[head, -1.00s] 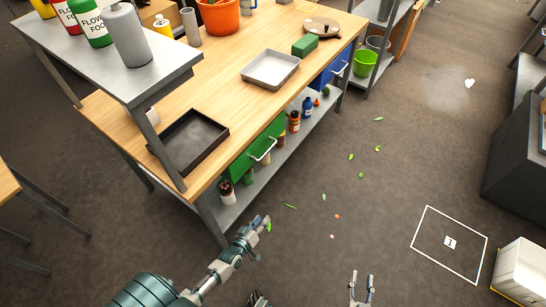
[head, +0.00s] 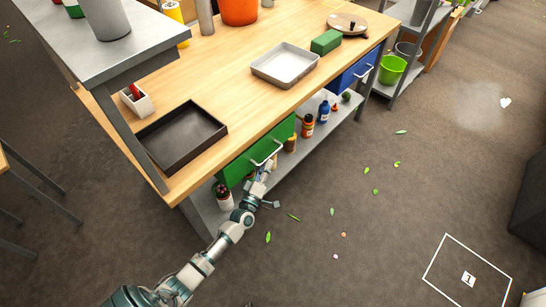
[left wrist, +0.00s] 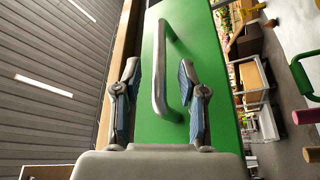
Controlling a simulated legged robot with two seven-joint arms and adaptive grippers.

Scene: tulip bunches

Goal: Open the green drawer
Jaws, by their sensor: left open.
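The green drawer (head: 238,167) sits under the front edge of the wooden workbench, and its front looks flush and closed. In the left wrist view the green front (left wrist: 208,60) fills the middle, and the handle (left wrist: 159,65) lies between the two spread fingers of my left gripper (left wrist: 160,80). The fingers are open, with gaps to the bar. My right gripper is out of view.
A black tray (head: 205,140) and a grey tray (head: 262,75) lie on the bench. A blue drawer (head: 350,78) is farther right. Bottles stand on the lower shelf, including an orange one (head: 307,126). The floor right of the bench is open, with scattered leaves.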

